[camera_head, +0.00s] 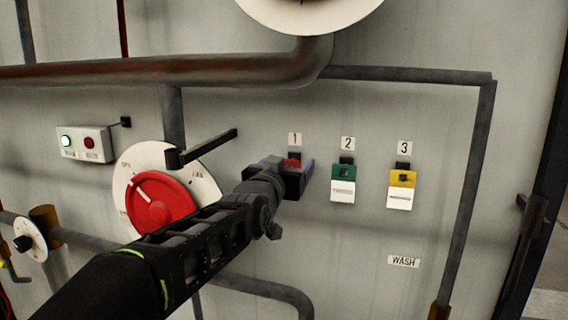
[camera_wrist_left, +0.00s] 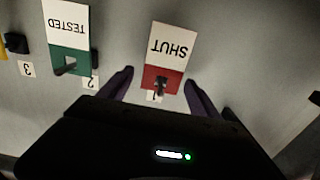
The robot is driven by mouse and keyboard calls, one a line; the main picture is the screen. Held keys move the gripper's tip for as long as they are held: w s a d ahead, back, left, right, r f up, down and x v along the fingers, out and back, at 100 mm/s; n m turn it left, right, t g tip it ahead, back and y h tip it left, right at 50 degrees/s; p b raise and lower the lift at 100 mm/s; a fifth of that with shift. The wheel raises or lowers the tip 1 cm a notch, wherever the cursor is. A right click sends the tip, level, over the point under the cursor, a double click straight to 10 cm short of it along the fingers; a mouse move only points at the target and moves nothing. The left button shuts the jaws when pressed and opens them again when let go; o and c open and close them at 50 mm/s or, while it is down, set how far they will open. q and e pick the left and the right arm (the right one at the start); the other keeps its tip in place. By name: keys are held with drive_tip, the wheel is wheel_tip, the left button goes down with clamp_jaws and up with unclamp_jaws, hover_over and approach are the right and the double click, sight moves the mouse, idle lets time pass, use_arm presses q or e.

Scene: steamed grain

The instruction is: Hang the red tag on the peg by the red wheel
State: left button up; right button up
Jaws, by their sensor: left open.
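The red tag (camera_wrist_left: 162,79) has a white part reading SHUT and hangs on the hook under number 1. In the head view only a bit of its red (camera_head: 292,162) shows; my left gripper hides the rest. My left gripper (camera_head: 291,172) is open at the tag. In the left wrist view its two fingers (camera_wrist_left: 159,77) stand on either side of the tag, with gaps visible. The red wheel (camera_head: 160,207) sits on a white dial at left. A dark peg-like bar (camera_head: 205,148) juts out beside it, at the dial's upper right. My right gripper is not in view.
A green tag (camera_head: 343,172) hangs under number 2 and a yellow tag (camera_head: 402,181) under number 3. A thick rusty pipe (camera_head: 160,70) runs above. A switch box (camera_head: 85,143) is at left. The panel between the tags and the right pipe (camera_head: 470,190) is bare except a WASH label.

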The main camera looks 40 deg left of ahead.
use_arm(q)
drive_tip(key=shift+w+a, duration=0.1)
drive_tip(key=shift+w, duration=0.15)
idle(1.3)
drive_tip(key=shift+c, duration=0.4)
drive_tip(key=c, duration=1.4)
drive_tip(key=shift+r, duration=0.25)
drive_tip(key=shift+s+b, duration=0.25)
drive_tip(key=shift+b, duration=0.25)
